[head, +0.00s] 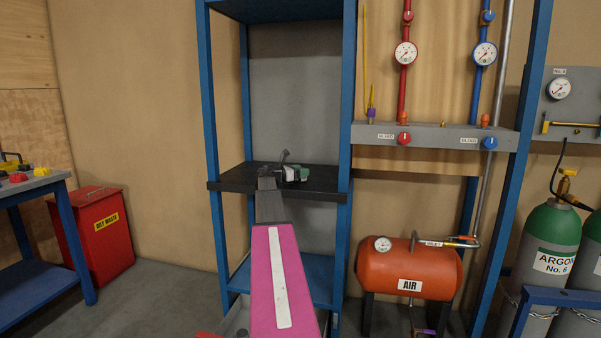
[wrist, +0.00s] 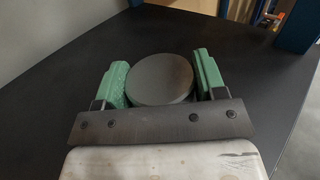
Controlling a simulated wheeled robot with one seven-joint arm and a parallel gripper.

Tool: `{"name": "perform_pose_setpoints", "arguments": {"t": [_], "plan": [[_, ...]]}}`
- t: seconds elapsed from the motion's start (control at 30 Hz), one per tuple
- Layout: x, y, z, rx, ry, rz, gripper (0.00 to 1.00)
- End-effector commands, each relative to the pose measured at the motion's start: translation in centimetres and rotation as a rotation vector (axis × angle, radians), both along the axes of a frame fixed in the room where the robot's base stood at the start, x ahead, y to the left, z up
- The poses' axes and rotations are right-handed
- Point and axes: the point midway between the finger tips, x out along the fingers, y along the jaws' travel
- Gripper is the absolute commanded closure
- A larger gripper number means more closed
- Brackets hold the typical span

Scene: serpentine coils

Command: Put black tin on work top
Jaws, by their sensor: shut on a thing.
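The black tin (wrist: 160,79) is a dark round tin, seen from above in the wrist view. My gripper (wrist: 161,80) has its two green fingers on either side of the tin and is shut on it. Behind and around the tin in the wrist view is a flat black surface (wrist: 52,103). In the head view my gripper (head: 297,174) is over the black shelf (head: 228,184) of a blue-framed rack. The tin is hard to make out there. Whether the tin touches the shelf, I cannot tell.
Blue posts (head: 345,130) of the rack stand on both sides of the shelf. A lower blue shelf (head: 240,276) is beneath. An orange air tank (head: 410,272) is to the right. A blue bench (head: 45,255) and red waste bin (head: 95,232) are at left.

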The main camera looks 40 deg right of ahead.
Motion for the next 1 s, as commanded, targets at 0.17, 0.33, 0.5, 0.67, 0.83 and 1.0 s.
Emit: {"name": "perform_pose_setpoints", "arguments": {"t": [0.17, 0.33, 0.5, 0.67, 0.83, 1.0], "plan": [[0.0, 0.0, 0.0, 0.000, 0.000, 0.000, 0.10], [0.0, 0.0, 0.0, 0.000, 0.000, 0.000, 0.10], [0.0, 0.6, 0.3, 0.000, 0.000, 0.001, 0.10], [0.2, 3.2, 0.3, 0.000, 0.000, 0.002, 0.10], [0.7, 6.7, 0.3, 0.000, 0.000, 0.003, 0.10], [1.0, 9.6, 0.3, 0.000, 0.000, 0.002, 0.10]]}}
